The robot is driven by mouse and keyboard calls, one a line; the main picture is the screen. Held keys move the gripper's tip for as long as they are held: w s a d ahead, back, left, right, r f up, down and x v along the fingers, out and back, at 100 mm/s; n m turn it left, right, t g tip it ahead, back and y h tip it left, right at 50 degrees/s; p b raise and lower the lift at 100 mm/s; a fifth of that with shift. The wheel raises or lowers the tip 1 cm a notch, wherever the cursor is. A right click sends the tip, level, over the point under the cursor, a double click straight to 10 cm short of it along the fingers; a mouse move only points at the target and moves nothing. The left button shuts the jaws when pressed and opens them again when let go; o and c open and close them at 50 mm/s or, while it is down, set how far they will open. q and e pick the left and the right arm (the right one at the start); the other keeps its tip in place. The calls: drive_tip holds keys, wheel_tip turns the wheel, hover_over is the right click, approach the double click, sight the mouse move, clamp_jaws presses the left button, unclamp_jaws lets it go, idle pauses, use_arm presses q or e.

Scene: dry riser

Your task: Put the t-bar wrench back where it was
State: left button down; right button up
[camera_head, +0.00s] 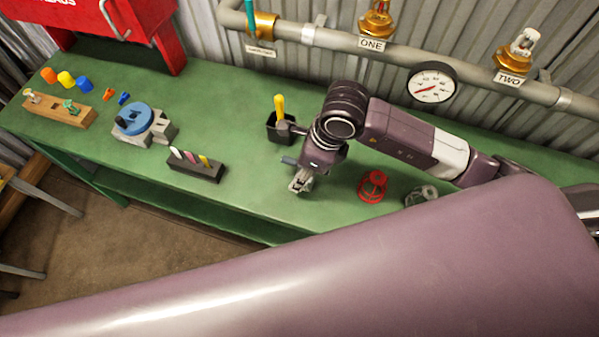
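My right arm reaches in from the right over the green bench. Its gripper (299,184) points down above the bench, in front of a black holder (281,127). The fingers are small and partly turned away, so I cannot tell whether they are open or shut. A short blue-grey bar shows at the gripper's left side; I cannot tell whether it is part of the t-bar wrench or of the gripper. No t-bar wrench is clearly recognisable. A yellow-handled tool (279,105) stands upright in the black holder. My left gripper is not in view.
A red caged part (372,186) stands right of the gripper. A dark block with pens (195,165), a blue round fixture (137,118) and a wooden block (58,108) stand to the left. Pipes with a gauge (431,84) run behind. My large purple link hides the foreground.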

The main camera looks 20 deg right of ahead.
drive_tip(key=b+v, duration=0.1)
drive_tip(key=v, duration=0.9)
